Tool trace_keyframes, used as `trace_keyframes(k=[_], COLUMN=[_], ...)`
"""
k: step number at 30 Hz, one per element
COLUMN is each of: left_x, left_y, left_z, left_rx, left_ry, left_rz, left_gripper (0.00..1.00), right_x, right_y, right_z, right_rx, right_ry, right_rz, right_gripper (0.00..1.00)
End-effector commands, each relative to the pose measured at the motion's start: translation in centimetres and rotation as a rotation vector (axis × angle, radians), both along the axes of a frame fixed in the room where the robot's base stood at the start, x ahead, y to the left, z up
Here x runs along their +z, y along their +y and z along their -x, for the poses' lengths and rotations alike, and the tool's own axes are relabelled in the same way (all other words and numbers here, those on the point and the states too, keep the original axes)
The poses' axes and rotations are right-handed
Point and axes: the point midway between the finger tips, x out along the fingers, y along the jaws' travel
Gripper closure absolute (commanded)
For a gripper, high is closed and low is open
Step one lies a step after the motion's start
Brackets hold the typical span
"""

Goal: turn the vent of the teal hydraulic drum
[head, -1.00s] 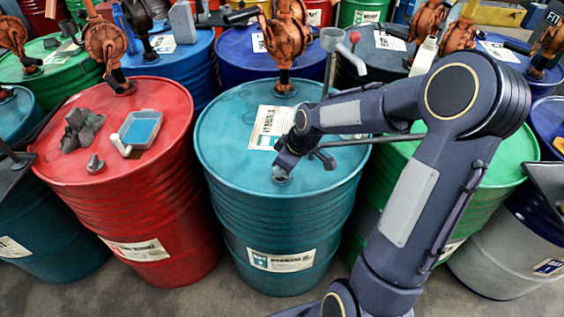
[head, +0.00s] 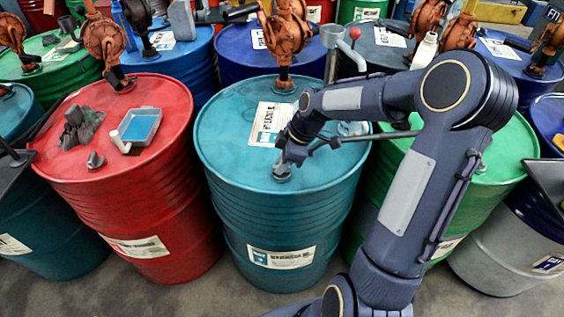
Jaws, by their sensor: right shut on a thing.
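The teal hydraulic drum (head: 233,150) stands upright in the middle, with a white label on its lid and another on its side. Its vent (head: 281,173) is a small grey cap near the front of the lid. My right arm comes in from the right, and my right gripper (head: 285,162) points down at the vent, shut on it. The fingers partly hide the vent's top, and the exact contact is hard to see. My left gripper is not in view.
A rusty hand pump (head: 285,45) rises from the teal drum's rear. A red drum (head: 170,205) on the left carries a small blue-lined tray (head: 140,127) and grey rags (head: 82,127). A green drum (head: 505,152) stands close on the right. More drums crowd behind.

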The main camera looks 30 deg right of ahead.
Motion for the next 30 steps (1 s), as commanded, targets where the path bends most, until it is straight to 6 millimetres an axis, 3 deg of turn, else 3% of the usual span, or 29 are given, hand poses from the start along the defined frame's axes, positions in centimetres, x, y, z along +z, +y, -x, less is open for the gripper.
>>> trace_keyframes(k=[8,9,14,23,30], left_x=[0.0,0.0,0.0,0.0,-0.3], left_y=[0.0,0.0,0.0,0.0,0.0], left_z=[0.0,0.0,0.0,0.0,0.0], left_rx=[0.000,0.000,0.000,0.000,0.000], left_ry=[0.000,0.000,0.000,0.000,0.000], left_rz=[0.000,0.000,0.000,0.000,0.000], left_gripper=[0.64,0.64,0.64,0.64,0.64], right_x=[0.0,0.0,0.0,0.2,3.4], right_y=[0.0,-0.1,0.0,-0.1,-1.3], right_z=[0.0,0.0,0.0,0.0,0.6], right_rx=[0.004,0.004,0.003,0.001,0.000], right_ry=[0.000,0.000,0.000,-0.001,-0.005], right_rz=[0.002,0.002,0.002,0.002,0.004], right_gripper=[1.00,0.83,0.64,0.64,0.64])
